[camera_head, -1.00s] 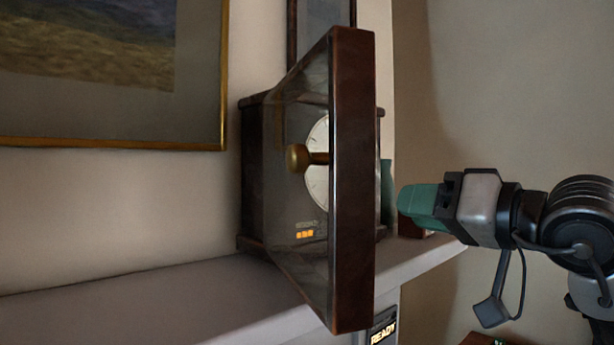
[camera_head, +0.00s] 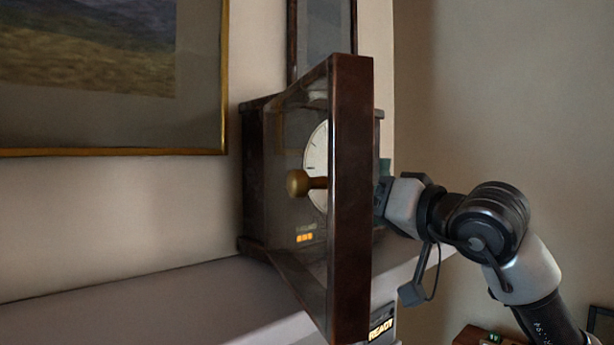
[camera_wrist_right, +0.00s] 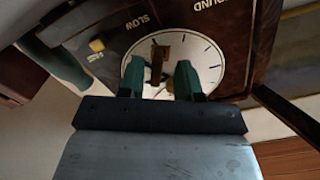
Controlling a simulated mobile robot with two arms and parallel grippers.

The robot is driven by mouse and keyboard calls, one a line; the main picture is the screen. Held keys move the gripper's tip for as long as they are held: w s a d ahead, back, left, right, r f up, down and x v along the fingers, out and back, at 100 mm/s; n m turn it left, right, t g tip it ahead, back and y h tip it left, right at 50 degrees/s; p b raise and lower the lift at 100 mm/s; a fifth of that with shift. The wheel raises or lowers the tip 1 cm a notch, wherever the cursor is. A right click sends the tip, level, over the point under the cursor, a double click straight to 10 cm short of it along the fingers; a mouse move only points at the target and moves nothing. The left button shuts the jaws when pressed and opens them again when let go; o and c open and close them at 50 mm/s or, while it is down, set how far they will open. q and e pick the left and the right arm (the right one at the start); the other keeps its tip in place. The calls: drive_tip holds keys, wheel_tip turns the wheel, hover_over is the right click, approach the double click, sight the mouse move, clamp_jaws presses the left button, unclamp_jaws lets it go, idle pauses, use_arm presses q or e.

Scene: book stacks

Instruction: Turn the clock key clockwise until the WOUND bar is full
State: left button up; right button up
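The clock (camera_head: 252,170) stands on the mantel with its glazed door (camera_head: 350,200) swung open toward me. Its white dial (camera_head: 316,165) shows through the glass, with orange lit segments (camera_head: 304,238) below. In the right wrist view, the brass key (camera_wrist_right: 159,60) stands out from the dial (camera_wrist_right: 205,60). My right gripper (camera_wrist_right: 161,70) is open, its green fingers on either side of the key. I cannot tell whether they touch it. In the head view the door hides most of this gripper. The WOUND lettering (camera_wrist_right: 212,4) is cut off and its bar is out of the wrist view. My left gripper is not in view.
A lit READY sign (camera_head: 380,330) is below the mantel (camera_head: 150,305). A framed picture (camera_head: 90,80) hangs at left. SLOW lettering (camera_wrist_right: 138,22) is beside the dial.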

drive_tip(key=shift+c, duration=0.5)
clamp_jaws()
drive_tip(key=shift+w+f, duration=0.1)
drive_tip(key=shift+m+b, duration=0.4)
drive_tip(key=shift+m, duration=0.2)
drive_tip(key=shift+m+b, duration=0.35)
drive_tip(key=shift+m, duration=1.05)
